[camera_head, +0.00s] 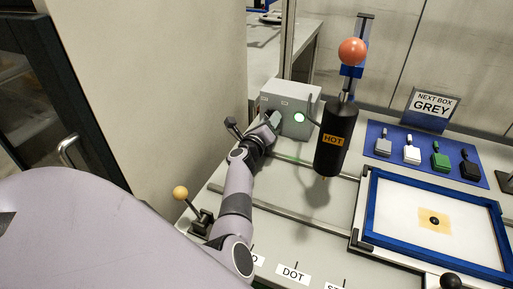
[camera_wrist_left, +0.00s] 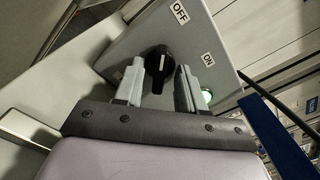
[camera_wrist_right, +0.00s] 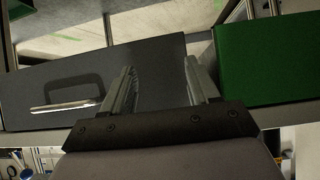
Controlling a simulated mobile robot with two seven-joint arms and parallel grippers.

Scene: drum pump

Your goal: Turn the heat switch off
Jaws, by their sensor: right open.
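The heat switch is a black knob (camera_wrist_left: 158,66) on a grey box (camera_head: 290,105), with an OFF label (camera_wrist_left: 180,12) and an ON label (camera_wrist_left: 208,59) beside it in the left wrist view. A green-white lamp (camera_head: 299,118) is lit on the box. My left gripper (camera_head: 270,120) is at the box face. Its two fingers (camera_wrist_left: 158,84) stand apart on either side of the knob; I cannot tell whether they touch it. In the head view the gripper hides the knob. My right gripper (camera_wrist_right: 160,88) is open and empty.
A yellow-knobbed lever (camera_head: 181,193) is left of my left arm. A blue-framed tray (camera_head: 366,212) is at right. A green block (camera_wrist_right: 272,62) is near my right gripper.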

